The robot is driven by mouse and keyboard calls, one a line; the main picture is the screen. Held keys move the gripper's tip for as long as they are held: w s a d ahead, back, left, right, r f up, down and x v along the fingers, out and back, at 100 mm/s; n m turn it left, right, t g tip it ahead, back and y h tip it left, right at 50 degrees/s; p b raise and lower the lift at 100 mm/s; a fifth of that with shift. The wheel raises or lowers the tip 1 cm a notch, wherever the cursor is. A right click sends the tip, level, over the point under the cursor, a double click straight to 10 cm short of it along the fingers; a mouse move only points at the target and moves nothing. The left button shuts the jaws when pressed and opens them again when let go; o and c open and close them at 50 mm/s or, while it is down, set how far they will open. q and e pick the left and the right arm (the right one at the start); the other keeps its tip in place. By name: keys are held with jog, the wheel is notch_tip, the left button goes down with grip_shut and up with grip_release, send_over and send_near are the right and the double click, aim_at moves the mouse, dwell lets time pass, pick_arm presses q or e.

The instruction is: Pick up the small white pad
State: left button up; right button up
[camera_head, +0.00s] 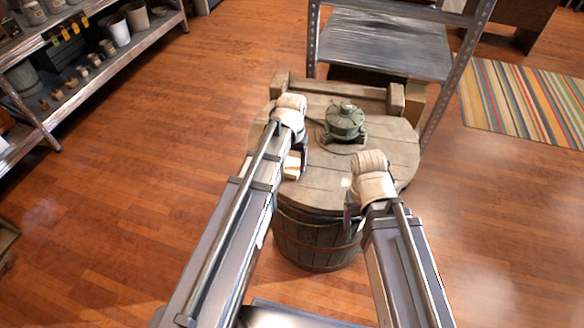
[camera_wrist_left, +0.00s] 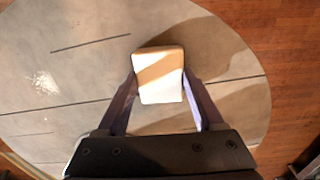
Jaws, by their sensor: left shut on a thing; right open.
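The small white pad (camera_wrist_left: 160,92) is between the two fingers of my left gripper (camera_wrist_left: 159,92) in the left wrist view. The fingers press on its left and right sides, and a brown shadow band crosses its upper part. In the head view the pad (camera_head: 292,165) shows partly beside my left gripper (camera_head: 297,160), over the left part of the round barrel top (camera_head: 330,185). I cannot tell whether the pad touches the wood. My right gripper (camera_head: 350,208) is open at the front right of the barrel, and its fingers are mostly hidden by its wrist.
A green metal device (camera_head: 345,121) stands on the barrel top behind the grippers. A metal shelf (camera_head: 385,50) is behind the barrel. Shelves with pots (camera_head: 118,30) are at the left. A striped rug (camera_head: 525,100) lies at the right. Wooden floor on the left is clear.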

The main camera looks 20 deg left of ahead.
aim_at(292, 166)
pick_arm(q)
jog(key=c, duration=0.7)
jog(key=shift+o, duration=0.2)
notch_tip(292, 166, up, 10)
jog(key=p, duration=1)
jog(key=o, duration=0.9)
jog(key=c, duration=0.7)
